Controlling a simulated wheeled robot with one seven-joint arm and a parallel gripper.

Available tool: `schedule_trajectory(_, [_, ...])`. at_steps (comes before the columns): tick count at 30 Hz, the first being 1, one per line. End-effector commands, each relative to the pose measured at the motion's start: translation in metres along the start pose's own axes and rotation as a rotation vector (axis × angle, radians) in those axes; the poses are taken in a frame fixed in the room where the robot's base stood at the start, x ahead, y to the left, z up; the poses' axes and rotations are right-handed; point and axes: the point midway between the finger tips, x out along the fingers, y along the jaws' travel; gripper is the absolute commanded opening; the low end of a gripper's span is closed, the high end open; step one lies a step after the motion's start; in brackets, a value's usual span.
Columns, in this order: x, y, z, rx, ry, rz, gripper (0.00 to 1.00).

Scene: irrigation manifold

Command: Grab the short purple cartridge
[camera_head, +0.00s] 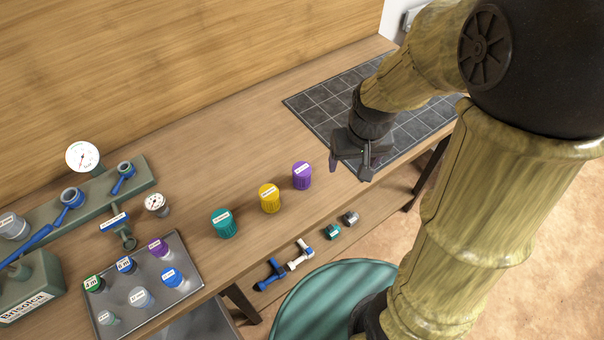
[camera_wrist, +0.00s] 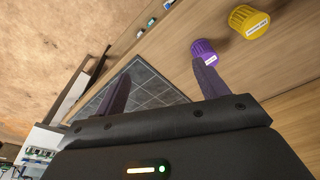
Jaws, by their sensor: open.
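A short purple cartridge (camera_head: 302,176) with a pale label stands upright on the wooden table, at the right end of a row of three. In the wrist view the purple cartridge (camera_wrist: 204,48) is just beyond the tip of the right-hand finger, which hides a little of its lower part. My gripper (camera_head: 350,171) is open and empty, above the table and to the right of the cartridge, apart from it. In the wrist view my gripper (camera_wrist: 162,68) has its two fingers spread, with the dark tiled mat between them.
A yellow cartridge (camera_head: 269,199) and a teal one (camera_head: 223,223) stand left of the purple one. A metal tray (camera_head: 190,251) holds several capped items, one purple-topped. A green manifold (camera_head: 90,200) with gauges is at the left. Small fittings (camera_head: 300,255) lie in front, and a dark tiled mat (camera_head: 318,105) is behind.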

Motion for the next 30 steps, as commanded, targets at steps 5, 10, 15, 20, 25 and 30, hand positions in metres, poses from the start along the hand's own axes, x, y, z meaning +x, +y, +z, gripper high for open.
schedule_trajectory(5, [0.005,-0.046,-0.055,-0.150,-0.085,-0.016,0.73])
schedule_trajectory(10, [0.009,-0.087,-0.088,-0.271,-0.142,-0.017,0.73])
schedule_trajectory(15, [0.010,-0.106,-0.098,-0.322,-0.162,-0.016,0.73])
schedule_trajectory(20, [0.010,-0.107,-0.098,-0.324,-0.162,-0.016,0.73])
schedule_trajectory(25, [0.011,-0.107,-0.098,-0.324,-0.163,-0.017,0.73])
schedule_trajectory(30, [0.028,-0.106,-0.094,-0.324,-0.167,-0.016,0.73])
